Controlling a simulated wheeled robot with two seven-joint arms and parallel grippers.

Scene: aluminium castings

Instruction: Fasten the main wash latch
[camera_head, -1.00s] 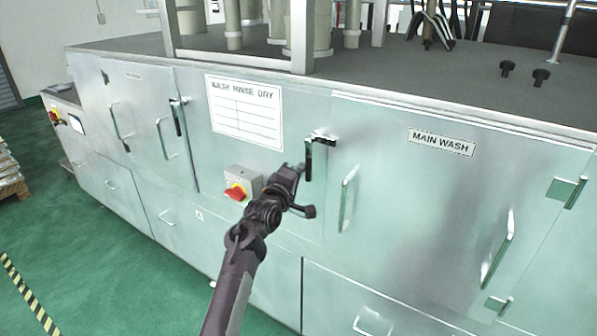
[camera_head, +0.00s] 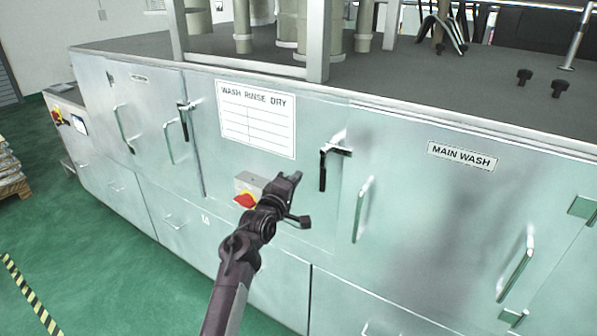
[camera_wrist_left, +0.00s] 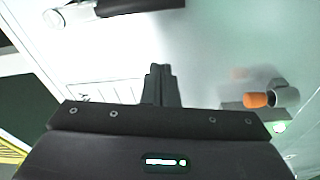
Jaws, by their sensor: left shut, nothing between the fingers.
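The main wash latch (camera_head: 323,170) is a black handle hanging down from a bright metal piece, at the left edge of the main wash door (camera_head: 410,215). In the left wrist view the latch's black handle (camera_wrist_left: 140,7) crosses the top edge, cut off there. The door's label reads MAIN WASH (camera_head: 462,156). My left gripper (camera_head: 295,178) is shut and empty, just left of the latch handle in the head view, with a gap between. Its closed fingers (camera_wrist_left: 162,82) show in the left wrist view. My right gripper is out of view.
A red rotary switch (camera_head: 246,201) on a grey box sits left of my gripper, partly behind it; it appears orange in the left wrist view (camera_wrist_left: 256,100). A WASH RINSE DRY chart (camera_head: 257,120) is above. A vertical door handle (camera_head: 363,209) stands right of the latch.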

